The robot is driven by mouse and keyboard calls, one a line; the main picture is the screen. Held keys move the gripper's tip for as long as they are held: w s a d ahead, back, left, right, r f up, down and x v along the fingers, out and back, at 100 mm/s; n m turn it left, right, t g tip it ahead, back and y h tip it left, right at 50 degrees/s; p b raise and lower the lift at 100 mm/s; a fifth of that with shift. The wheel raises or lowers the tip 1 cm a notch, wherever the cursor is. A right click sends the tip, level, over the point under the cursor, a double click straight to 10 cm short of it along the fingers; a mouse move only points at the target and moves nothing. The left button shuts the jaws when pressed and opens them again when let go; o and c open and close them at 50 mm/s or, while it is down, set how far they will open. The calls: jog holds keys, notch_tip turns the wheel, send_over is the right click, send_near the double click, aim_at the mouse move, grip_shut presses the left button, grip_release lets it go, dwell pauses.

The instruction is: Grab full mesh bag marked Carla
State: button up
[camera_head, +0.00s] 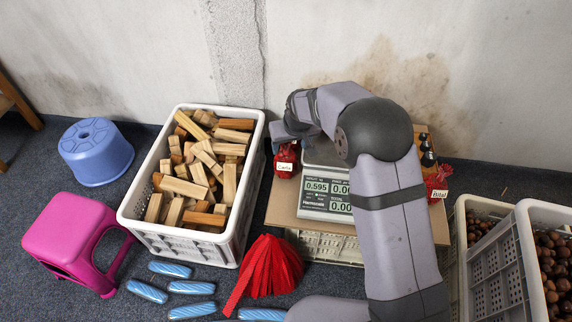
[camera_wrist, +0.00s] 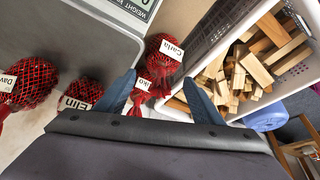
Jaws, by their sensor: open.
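The red mesh bag labelled Carla (camera_head: 285,156) sits at the left edge of the board, beside the scale. In the wrist view the Carla bag (camera_wrist: 160,64) is full of dark chestnuts and lies just beyond and between my fingertips. My gripper (camera_wrist: 159,78) is open, its two blue fingers apart with nothing held. In the head view my gripper (camera_head: 281,139) is close behind and above the Carla bag, partly hidden by my arm. A second red bag (camera_wrist: 146,97), its label partly hidden, lies nearer, between the fingers.
The scale (camera_head: 312,200) reads 0.595. Red bags labelled Elin (camera_wrist: 83,91) and Dav (camera_wrist: 35,78) lie nearby. Another tagged bag (camera_head: 434,182) sits at the right. A white crate of wood blocks (camera_head: 190,237) stands close left. Chestnut crates (camera_head: 495,264) stand at right.

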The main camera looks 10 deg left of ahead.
aim_at(287, 148)
jog(key=shift+w+a+r, duration=0.1)
jog(key=shift+w+a, duration=0.05)
jog(key=shift+w, duration=0.2)
jog(key=shift+a+b+x, duration=0.15)
jog(key=shift+b+x, duration=0.6)
jog(key=shift+x, duration=1.1)
jog(key=shift+a+b+x, duration=0.1)
jog(key=shift+b+x, duration=0.6)
jog(key=shift+x, duration=1.1)
jog(key=shift+r, duration=0.1)
